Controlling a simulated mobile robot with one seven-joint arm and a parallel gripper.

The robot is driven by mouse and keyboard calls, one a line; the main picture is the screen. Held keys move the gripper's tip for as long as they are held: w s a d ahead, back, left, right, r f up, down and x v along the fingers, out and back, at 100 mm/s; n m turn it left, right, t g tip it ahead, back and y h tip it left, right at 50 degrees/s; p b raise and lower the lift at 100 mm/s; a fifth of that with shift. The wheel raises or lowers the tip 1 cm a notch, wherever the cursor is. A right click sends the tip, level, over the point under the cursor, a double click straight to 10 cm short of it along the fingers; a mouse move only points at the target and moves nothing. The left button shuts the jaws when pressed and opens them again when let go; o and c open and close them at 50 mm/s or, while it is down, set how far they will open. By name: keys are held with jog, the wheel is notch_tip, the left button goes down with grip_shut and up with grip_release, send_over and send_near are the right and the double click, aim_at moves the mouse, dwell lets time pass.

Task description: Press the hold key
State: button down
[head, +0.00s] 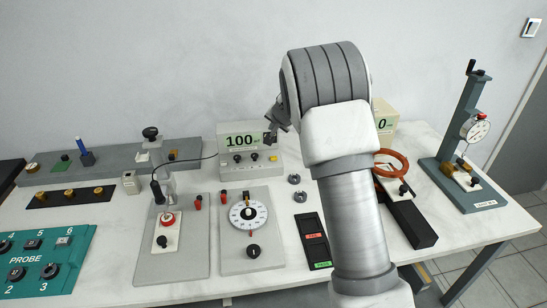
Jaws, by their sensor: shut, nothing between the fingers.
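A grey meter box (222,140) with a lit display reading 100 (240,140) stands at the back of the white table. Small controls sit on its lower front, among them a yellow key (272,159); their labels are too small to read, so I cannot tell which is the hold key. My gripper (271,130) is shut and empty, partly hidden by my arm. In the picture it overlaps the right side of the meter box, above the yellow key. I cannot tell whether it touches the box.
A dial panel (265,262) stands in front of the meter. A probe stand (160,180) is on its left. A dial gauge stand (452,150) is at the far right.

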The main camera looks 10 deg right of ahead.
jog(key=shift+f, duration=0.1)
jog(key=b, duration=0.8)
send_over(274, 162)
notch_tip(274, 162, down, 9)
jog(key=shift+w+r, duration=0.1)
jog(key=shift+r, duration=0.1)
dwell(1.4)
jog(key=shift+f+b, duration=0.4)
jog(key=shift+b, duration=0.05)
jog(key=shift+f+b, duration=0.5)
dwell(0.6)
jog(key=shift+r, duration=0.1)
jog(key=shift+r+p, duration=0.75)
jog(key=shift+r+p, duration=2.1)
jog(key=shift+r, duration=0.45)
